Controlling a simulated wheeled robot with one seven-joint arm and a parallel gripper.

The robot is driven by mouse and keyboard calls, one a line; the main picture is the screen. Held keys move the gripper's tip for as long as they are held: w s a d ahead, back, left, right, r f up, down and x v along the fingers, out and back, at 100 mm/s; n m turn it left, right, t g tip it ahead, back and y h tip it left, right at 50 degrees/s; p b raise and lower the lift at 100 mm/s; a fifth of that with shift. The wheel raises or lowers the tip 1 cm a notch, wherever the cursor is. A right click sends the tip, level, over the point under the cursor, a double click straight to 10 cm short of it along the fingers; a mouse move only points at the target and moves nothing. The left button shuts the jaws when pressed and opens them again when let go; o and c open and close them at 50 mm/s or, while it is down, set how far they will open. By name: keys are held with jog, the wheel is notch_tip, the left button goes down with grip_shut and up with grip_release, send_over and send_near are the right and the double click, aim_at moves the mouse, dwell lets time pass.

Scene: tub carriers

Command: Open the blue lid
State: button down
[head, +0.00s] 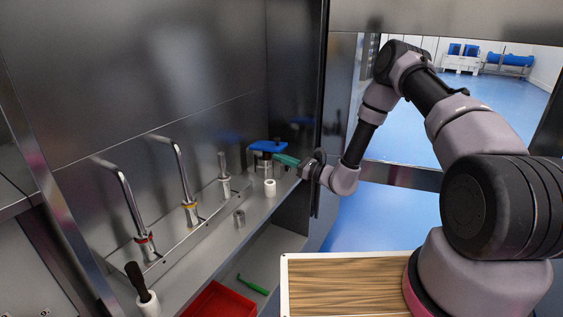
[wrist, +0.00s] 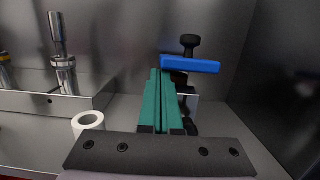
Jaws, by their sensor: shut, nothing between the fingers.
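The blue lid (head: 267,146) is a flat blue plate at the far end of the metal shelf, on top of a metal canister-like body (head: 264,163). In the wrist view the blue lid (wrist: 191,64) shows edge-on, roughly level, with a black knob (wrist: 190,42) behind or above it. My gripper (head: 287,160) has green fingers and is shut and empty. In the wrist view my gripper (wrist: 160,75) points at the left end of the lid, its tips just below and left of it. I cannot tell whether they touch. The fingers partly hide the body below the lid.
Metal taps (head: 186,190) stand along the shelf's back. A white cylinder (head: 270,188) stands close under my gripper, and a small metal ring (head: 239,217) lies nearer. A black-handled tool (head: 139,282) stands at the front. A red bin (head: 222,302) and green tool (head: 253,285) lie below.

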notch_tip(320, 180, up, 2)
jog(key=shift+a+r+g+h, duration=0.1)
jog(key=shift+g+h, duration=0.2)
jog(key=shift+h, duration=0.7)
jog(key=w+a+r+g+h, duration=0.1)
jog(key=r+h, duration=0.1)
jog(key=r, duration=0.1)
jog(key=a+r+g+h, duration=0.1)
jog(key=r+h, duration=0.1)
jog(key=r, duration=0.1)
jog(key=w+a+r+g+h, duration=0.1)
jog(key=a+r+h, duration=0.1)
jog(key=r, duration=0.1)
jog(key=shift+w+a, duration=0.1)
jog(key=shift+w, duration=0.2)
jog(key=shift+w+a+r, duration=0.3)
jog(key=shift+a+r, duration=0.15)
jog(key=shift+a, duration=0.1)
jog(key=shift+w+a+r, duration=0.25)
jog(key=shift+a+r, duration=0.15)
jog(key=shift+a, duration=0.1)
